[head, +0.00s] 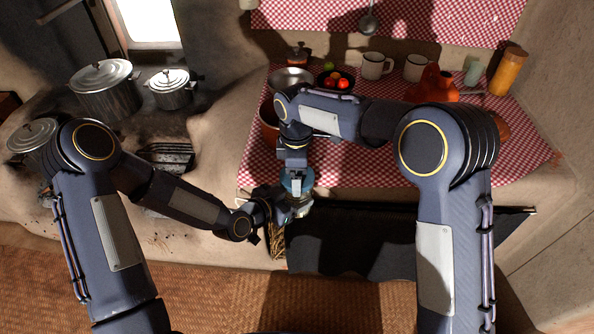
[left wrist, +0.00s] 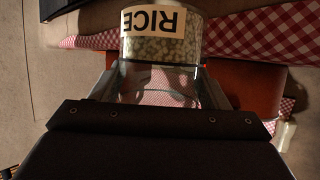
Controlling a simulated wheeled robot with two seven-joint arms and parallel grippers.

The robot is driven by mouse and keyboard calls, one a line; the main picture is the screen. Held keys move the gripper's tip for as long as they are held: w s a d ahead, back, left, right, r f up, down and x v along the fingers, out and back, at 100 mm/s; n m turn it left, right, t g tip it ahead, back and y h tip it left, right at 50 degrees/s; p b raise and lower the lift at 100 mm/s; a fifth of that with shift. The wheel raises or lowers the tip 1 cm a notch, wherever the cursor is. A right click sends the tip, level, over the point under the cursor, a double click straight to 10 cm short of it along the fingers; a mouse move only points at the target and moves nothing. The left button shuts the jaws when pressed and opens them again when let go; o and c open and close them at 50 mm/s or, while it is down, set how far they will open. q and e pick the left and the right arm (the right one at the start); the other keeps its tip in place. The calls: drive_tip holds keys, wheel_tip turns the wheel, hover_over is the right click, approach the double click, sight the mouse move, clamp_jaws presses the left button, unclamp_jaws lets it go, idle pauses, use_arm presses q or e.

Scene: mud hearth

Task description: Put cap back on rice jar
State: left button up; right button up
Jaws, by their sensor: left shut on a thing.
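The rice jar (left wrist: 160,48) is clear glass with pale grains and a RICE label that reads upside down in the left wrist view. My left gripper (left wrist: 158,88) is shut on the jar, its fingers on either side of the glass. In the head view the jar (head: 298,209) is in front of the counter's near edge, with my left gripper (head: 287,212) at its side. My right gripper (head: 296,184) points down directly over the jar. A blue piece shows there, but I cannot tell if it is the cap. The right fingertips are too small and covered to read.
The checkered cloth (head: 375,150) covers the counter behind. On it are a metal bowl (head: 292,79), white mugs (head: 377,66), an orange jug (head: 432,84) and an amber jar (head: 508,72). Metal pots (head: 104,90) stand on the hearth at left. A dark panel (head: 350,240) lies below the counter edge.

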drive_tip(key=o, duration=1)
drive_tip(key=shift+r, duration=0.1)
drive_tip(key=shift+r, duration=2.2)
drive_tip(key=n, duration=0.2)
drive_tip(key=shift+s+a+r+n, duration=0.15)
drive_tip(key=shift+r+n, duration=0.1)
drive_tip(key=shift+n, duration=0.15)
drive_tip(key=shift+r+n, duration=0.35)
drive_tip(key=shift+n, duration=0.55)
wheel_tip(320, 180, up, 2)
drive_tip(key=n, duration=0.4)
drive_tip(key=shift+r, duration=0.1)
